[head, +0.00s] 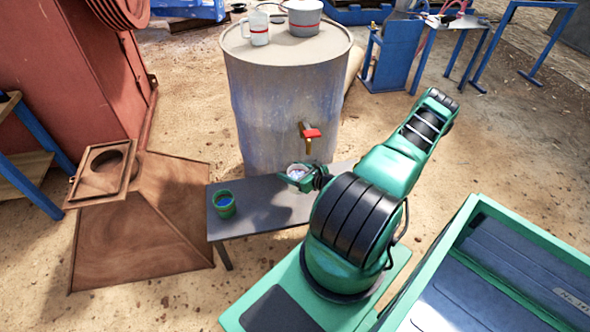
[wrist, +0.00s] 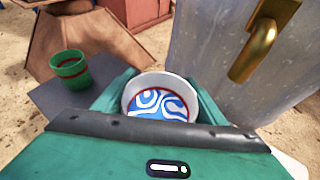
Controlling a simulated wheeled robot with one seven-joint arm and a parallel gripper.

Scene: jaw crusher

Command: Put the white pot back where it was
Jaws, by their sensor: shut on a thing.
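The white pot (wrist: 160,78) is a round white vessel with a red line inside its rim and swirling blue and white contents. My gripper (head: 297,176) is shut on it, with the green fingers at its two sides. In the head view the white pot (head: 296,170) shows small and roughly upright at the grey bench, below and in front of the drum's tap. I cannot tell whether it touches the bench. Its lower part is hidden by my gripper.
A large grey drum (head: 285,110) with a brass tap (wrist: 262,45) and red handle stands behind the bench. A white mug (head: 259,29) and a larger pale pot (head: 304,18) stand on its top. A green cup (head: 223,204) stands on the bench (head: 262,228) to the left.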

